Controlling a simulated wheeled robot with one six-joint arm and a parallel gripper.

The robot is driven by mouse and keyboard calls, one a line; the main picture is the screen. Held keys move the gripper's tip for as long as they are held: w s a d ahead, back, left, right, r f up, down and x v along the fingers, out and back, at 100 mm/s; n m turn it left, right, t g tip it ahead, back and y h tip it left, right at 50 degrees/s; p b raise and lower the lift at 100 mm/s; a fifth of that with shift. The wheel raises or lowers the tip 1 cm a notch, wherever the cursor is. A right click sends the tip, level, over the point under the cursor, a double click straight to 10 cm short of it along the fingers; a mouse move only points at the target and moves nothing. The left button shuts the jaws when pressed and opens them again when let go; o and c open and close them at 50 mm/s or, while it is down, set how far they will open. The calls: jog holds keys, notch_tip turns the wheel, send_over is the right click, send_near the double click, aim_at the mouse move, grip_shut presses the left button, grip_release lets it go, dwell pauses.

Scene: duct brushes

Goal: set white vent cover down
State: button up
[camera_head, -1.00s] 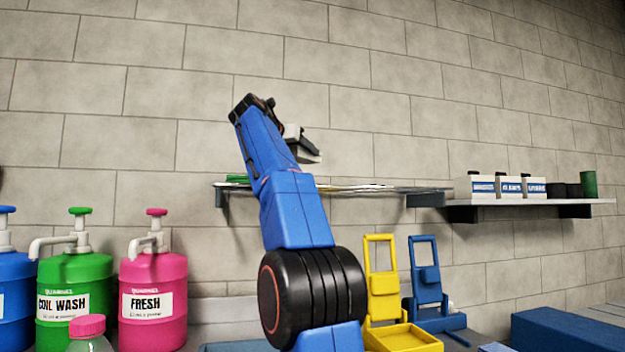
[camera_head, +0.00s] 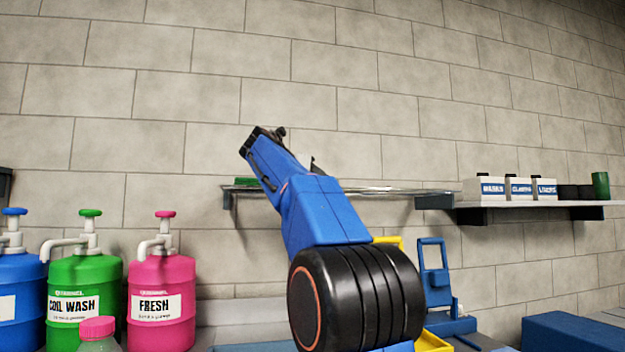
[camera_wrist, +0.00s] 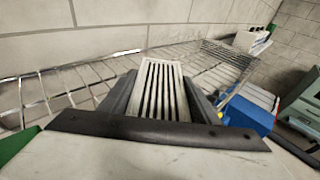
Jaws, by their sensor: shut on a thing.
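The white vent cover (camera_wrist: 160,88), a slatted rectangular piece, shows in the middle of the wrist view. My gripper (camera_wrist: 158,80) is shut on it, with a dark finger along each side. A wire rack (camera_wrist: 75,85) shows behind and below the cover in the wrist view; I cannot tell whether the cover touches it. In the head view, the rack (camera_head: 385,190) is a thin shelf on the wall, and my blue arm hides the cover and most of the gripper.
A green item (camera_head: 246,181) lies at the rack's left end. To the right, a wall shelf (camera_head: 530,203) holds labelled white boxes (camera_head: 491,188) and a green cylinder (camera_head: 600,185). Below stand pump jugs (camera_head: 162,300), a blue holder (camera_head: 435,285) and a blue box (camera_head: 570,332).

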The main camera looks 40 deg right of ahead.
jog(key=shift+f, duration=0.1)
jog(key=o, duration=1.4)
jog(key=shift+c, duration=0.2)
jog(key=shift+a, duration=0.25)
jog(key=v, duration=1.1)
jog(key=shift+a+r, duration=0.25)
jog(key=shift+r, duration=0.05)
jog(key=shift+s, duration=0.1)
